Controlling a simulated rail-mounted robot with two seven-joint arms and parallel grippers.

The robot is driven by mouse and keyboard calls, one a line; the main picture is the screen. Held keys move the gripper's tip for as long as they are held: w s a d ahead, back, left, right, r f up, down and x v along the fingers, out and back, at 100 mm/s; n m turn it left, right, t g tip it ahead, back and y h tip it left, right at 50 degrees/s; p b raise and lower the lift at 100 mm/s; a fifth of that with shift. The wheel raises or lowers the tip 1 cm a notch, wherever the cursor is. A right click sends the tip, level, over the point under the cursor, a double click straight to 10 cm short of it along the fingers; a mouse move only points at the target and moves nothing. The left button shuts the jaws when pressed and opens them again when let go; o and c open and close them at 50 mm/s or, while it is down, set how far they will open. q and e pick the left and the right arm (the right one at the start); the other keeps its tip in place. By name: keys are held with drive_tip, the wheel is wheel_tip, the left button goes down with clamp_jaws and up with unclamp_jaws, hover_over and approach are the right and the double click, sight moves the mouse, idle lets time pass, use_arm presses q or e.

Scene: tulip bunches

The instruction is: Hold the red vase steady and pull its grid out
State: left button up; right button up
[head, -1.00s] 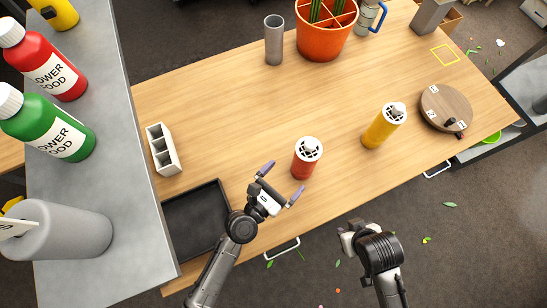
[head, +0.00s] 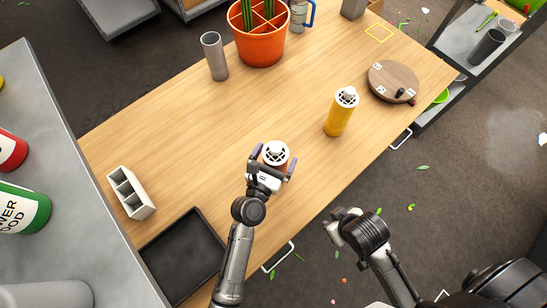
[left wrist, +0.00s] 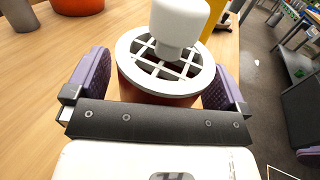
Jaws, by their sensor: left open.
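The red vase (head: 277,165) stands upright on the wooden table, mostly hidden by my left gripper in the head view. Its white grid (head: 275,151) sits on its top and has a white knob in the middle. In the left wrist view the grid (left wrist: 144,58) covers the rim, with the knob (left wrist: 178,25) standing up from it. My left gripper (head: 272,162) is open, with one purple finger on each side of the vase; I cannot tell whether they touch it. My right gripper (head: 336,225) is off the table's front edge, empty; its jaws are unclear.
A yellow vase (head: 338,115) with a white grid stands to the right. A round wooden turntable (head: 394,80) lies farther right. An orange pot (head: 262,49) and a grey cylinder (head: 214,56) stand at the back. A white divided holder (head: 131,193) and black tray (head: 155,252) lie left.

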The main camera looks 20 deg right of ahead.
use_arm(q)
drive_tip(key=shift+c, duration=0.2)
drive_tip(key=c, duration=1.1)
use_arm(e)
drive_tip(key=shift+d, duration=0.1)
drive_tip(key=o, duration=0.4)
